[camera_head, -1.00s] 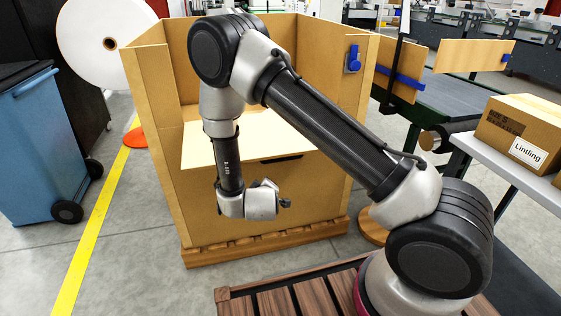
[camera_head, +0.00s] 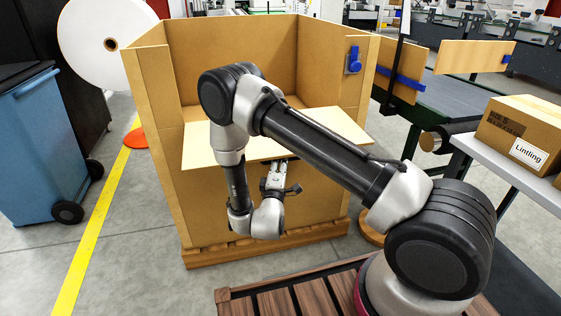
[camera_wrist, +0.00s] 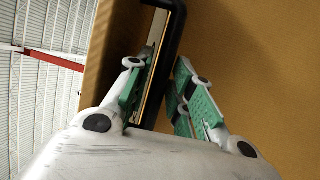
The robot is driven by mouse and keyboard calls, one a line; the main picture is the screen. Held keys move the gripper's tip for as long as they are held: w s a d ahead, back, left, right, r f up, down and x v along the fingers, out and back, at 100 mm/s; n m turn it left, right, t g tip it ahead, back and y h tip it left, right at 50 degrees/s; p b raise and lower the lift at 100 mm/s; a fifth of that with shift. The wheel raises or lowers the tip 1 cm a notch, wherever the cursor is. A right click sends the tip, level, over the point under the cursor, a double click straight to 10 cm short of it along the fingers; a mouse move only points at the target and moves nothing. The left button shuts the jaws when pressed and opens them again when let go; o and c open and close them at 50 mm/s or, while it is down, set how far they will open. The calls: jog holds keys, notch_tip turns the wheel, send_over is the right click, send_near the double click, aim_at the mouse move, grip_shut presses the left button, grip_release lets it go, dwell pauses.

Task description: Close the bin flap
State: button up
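The bin is a large open-topped cardboard box (camera_head: 226,62) on a wooden pallet. Its pale flap (camera_head: 325,124) is folded down at the front and sticks outward, roughly level, leaving the front opening uncovered. My gripper (camera_head: 279,178) is below the flap's front edge, before the bin's front wall, pointing upward. In the wrist view its green-padded fingers (camera_wrist: 163,92) are apart. A black handle (camera_wrist: 171,45) and a thin pale cardboard edge run between them. I cannot tell whether the fingers touch it. The handle is largely hidden in the head view.
A blue wheeled bin (camera_head: 42,140) stands at the left, beside a yellow floor line. A conveyor (camera_head: 448,103) and a shelf with a labelled carton (camera_head: 522,130) are at the right. A slatted wooden surface (camera_head: 285,292) lies in front.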

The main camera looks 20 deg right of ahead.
jog(key=shift+w+d+r, duration=0.1)
jog(key=shift+w+d, duration=0.1)
jog(key=shift+w, duration=0.15)
grip_shut()
